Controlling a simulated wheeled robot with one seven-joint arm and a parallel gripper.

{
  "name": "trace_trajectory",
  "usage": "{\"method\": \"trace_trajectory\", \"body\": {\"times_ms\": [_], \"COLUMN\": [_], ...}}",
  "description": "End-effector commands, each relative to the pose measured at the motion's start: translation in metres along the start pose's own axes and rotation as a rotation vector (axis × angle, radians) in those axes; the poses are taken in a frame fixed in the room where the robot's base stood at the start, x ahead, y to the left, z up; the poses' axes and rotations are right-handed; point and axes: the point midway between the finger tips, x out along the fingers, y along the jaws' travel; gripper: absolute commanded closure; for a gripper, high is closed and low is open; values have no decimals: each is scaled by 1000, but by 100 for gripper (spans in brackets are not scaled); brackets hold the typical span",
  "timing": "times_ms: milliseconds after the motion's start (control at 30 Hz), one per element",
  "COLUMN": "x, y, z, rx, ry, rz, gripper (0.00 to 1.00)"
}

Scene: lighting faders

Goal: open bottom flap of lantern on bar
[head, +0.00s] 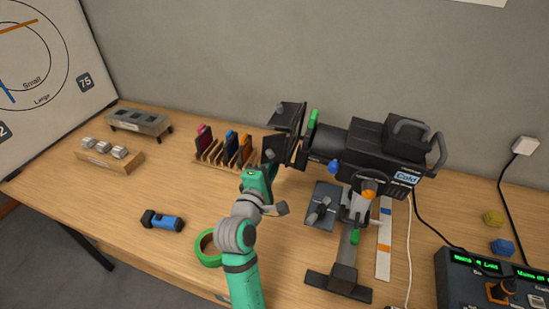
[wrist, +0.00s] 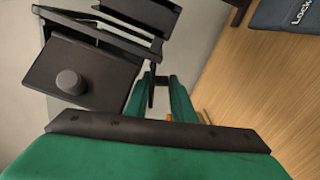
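The lantern (head: 375,145) is a black lamp with a "Cold" label, mounted on a stand, its front facing left. Dark flaps surround its front; an upper flap (head: 290,115) with a knob sticks out. Another dark flap (head: 268,160) shows low at the front, partly hidden by my gripper (head: 262,172). In the wrist view, a flap with a round knob (wrist: 100,75) is at the left. My green fingers (wrist: 162,95) are apart there, with a thin dark plate edge (wrist: 152,88) at the gap. I cannot tell whether they touch it.
A rack with coloured cards (head: 225,150) stands left of the lantern. The stand foot (head: 338,286) and fader console (head: 490,280) are to the right. The table's left part has free room.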

Motion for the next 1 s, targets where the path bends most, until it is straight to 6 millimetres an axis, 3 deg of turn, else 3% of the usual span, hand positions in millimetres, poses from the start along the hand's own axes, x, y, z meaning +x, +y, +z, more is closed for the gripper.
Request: {"method": "trace_trajectory", "body": {"times_ms": [733,1000], "x": [0,0], "y": [2,-3], "z": [1,3], "rx": [-8,-167], "ry": [-1,0], "rz": [6,7], "gripper": [65,65]}}
